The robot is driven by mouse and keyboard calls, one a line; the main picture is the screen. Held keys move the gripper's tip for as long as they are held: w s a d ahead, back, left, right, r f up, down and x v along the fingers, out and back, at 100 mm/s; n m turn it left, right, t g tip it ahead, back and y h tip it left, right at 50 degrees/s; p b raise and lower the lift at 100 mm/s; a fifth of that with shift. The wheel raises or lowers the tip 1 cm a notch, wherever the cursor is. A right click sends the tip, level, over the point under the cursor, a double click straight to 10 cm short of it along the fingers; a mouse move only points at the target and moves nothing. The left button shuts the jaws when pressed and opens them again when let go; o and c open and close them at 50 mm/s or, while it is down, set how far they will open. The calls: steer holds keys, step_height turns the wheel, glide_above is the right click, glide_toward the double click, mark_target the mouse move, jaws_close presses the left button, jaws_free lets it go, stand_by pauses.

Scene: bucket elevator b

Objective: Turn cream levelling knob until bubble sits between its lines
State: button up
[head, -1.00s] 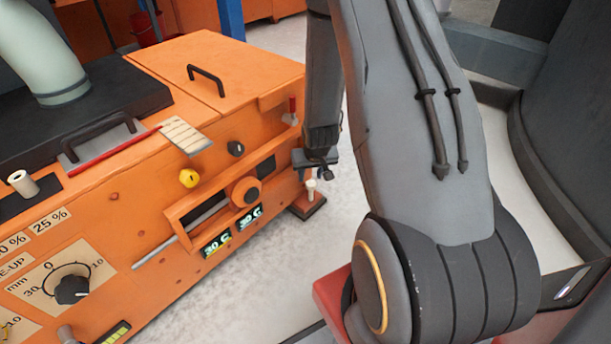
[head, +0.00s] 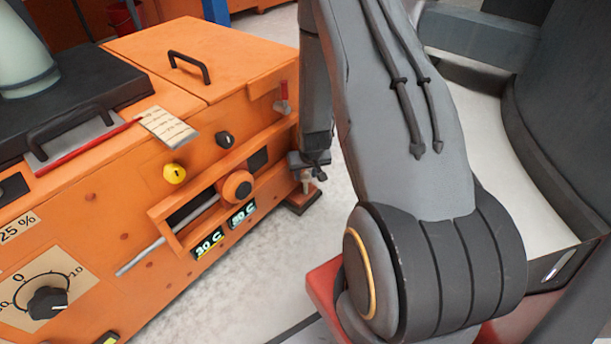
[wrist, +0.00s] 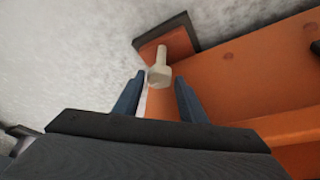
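The cream levelling knob (wrist: 159,75) stands on a stem above an orange foot plate in the wrist view. My gripper (wrist: 160,76) is open, with one blue finger on each side of the knob's head near the fingertips. I cannot tell whether either finger touches it. In the head view my gripper (head: 308,164) is at the orange machine's near right corner, over the knob (head: 306,186), which is mostly hidden. A yellow-green window (head: 110,338) at the bottom edge may be the level; it is cut off and no bubble can be made out.
The orange machine (head: 230,100) fills the left, with a projecting frame and round orange knob (head: 237,186) left of my gripper. A red-handled lever (head: 283,100) stands above the corner. The dark foot base (head: 302,202) rests on pale floor, which is clear nearby.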

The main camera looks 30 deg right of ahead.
steer(key=c, duration=0.8)
steer(key=shift+r+n+p, duration=0.15)
steer(key=shift+n+p, duration=0.25)
steer(key=shift+p, duration=0.35)
steer(key=shift+n+y+p, duration=0.3)
steer(key=shift+p, duration=0.1)
steer(key=o, duration=0.8)
steer(key=shift+d, duration=0.1)
steer(key=p+v, duration=0.3)
steer(key=v, duration=0.4)
steer(key=shift+s+r, duration=0.25)
